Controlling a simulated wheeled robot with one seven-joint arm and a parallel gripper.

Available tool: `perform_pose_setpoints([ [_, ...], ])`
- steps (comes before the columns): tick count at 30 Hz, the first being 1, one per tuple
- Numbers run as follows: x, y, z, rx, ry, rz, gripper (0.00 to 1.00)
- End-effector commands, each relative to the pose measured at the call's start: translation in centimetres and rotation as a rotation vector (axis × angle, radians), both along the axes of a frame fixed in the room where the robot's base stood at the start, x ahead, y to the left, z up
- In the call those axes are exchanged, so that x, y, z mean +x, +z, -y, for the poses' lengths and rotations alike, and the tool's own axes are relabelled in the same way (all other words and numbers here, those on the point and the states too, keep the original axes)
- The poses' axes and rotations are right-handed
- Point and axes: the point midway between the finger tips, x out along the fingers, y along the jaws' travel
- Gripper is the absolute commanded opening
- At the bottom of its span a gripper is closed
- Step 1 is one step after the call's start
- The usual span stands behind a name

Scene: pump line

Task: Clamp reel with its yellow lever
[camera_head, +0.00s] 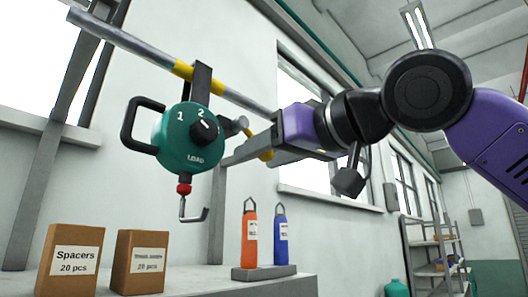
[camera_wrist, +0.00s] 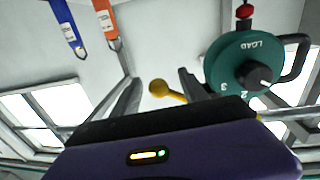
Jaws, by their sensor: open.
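The reel (camera_head: 180,145) is a round green body marked LOAD, with a black dial, a black side handle and a hook with a red collar below. It hangs by a dark bracket (camera_head: 201,82) from a grey rail. In the wrist view the reel (camera_wrist: 232,52) is at upper right. The yellow lever (camera_wrist: 168,92) shows in the wrist view with its round knob between my fingers; in the head view only a small yellow part (camera_head: 265,155) shows beside them. My gripper (camera_wrist: 158,84) is open around the lever, with gaps visible on both sides. It also shows right of the reel (camera_head: 248,144).
The rail (camera_head: 130,43) crosses above, with yellow bands. Below are two brown boxes, Spacers (camera_head: 68,258) and another (camera_head: 138,262), plus an orange tag (camera_head: 250,240) and a blue tag (camera_head: 280,237) on a grey stand. A shelf rack (camera_head: 436,255) stands far right.

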Motion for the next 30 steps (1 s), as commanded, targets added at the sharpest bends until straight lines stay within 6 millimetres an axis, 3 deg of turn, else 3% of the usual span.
perform_pose_setpoints([
  [2,-0.02,0.0,0.01,0.0,0.0,0.0,0.5],
  [9,-0.02,0.02,0.04,0.0,0.0,0.0,0.03],
  [10,-0.01,0.03,0.04,0.001,0.0,0.001,0.0],
  [30,-0.04,0.38,0.14,0.008,-0.001,0.003,0.0],
])
